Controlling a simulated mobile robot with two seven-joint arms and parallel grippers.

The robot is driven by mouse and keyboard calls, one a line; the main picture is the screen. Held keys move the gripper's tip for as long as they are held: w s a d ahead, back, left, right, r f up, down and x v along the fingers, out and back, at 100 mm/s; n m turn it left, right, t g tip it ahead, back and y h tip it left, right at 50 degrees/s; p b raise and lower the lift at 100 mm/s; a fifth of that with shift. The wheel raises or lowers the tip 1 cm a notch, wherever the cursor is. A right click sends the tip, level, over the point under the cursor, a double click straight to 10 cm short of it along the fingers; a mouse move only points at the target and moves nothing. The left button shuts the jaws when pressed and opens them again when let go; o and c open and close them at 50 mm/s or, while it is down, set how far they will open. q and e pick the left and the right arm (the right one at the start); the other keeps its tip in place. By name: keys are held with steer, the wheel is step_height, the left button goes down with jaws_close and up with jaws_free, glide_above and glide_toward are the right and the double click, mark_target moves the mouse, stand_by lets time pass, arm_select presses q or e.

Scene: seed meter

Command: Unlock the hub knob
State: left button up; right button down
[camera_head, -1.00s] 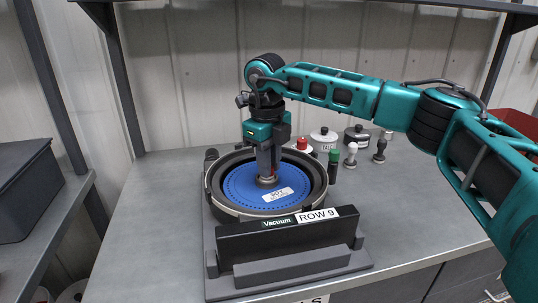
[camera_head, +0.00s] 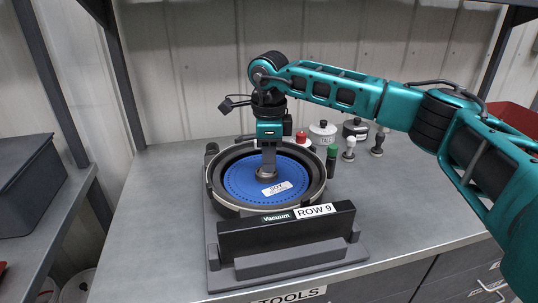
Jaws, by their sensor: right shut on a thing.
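The seed meter (camera_head: 218,203) stands on the bench with a blue seed disc (camera_head: 238,187) lying in its round black housing. The hub knob (camera_head: 267,175) is at the middle of the disc, mostly hidden by my right gripper. My right gripper (camera_head: 267,168) points straight down over the hub and is shut on the knob. A white label (camera_head: 277,189) lies on the disc in front of the hub. My left gripper is not in view.
Behind the meter stand a red-topped container (camera_head: 300,138), a white-lidded jar (camera_head: 322,132), a dark jar (camera_head: 355,130), a green-capped bottle (camera_head: 332,160) and small knobbed tools (camera_head: 348,150). A dark bin (camera_head: 38,180) is at left. The bench's left side is clear.

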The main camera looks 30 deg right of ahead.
stand_by(0.5)
steer(key=c, duration=1.2)
jaws_free()
steer(key=shift+o, duration=1)
step_height(320, 180, up, 13)
steer(key=shift+s+a, duration=0.2)
steer(key=shift+s, duration=0.1)
steer(key=shift+s+f, duration=0.1)
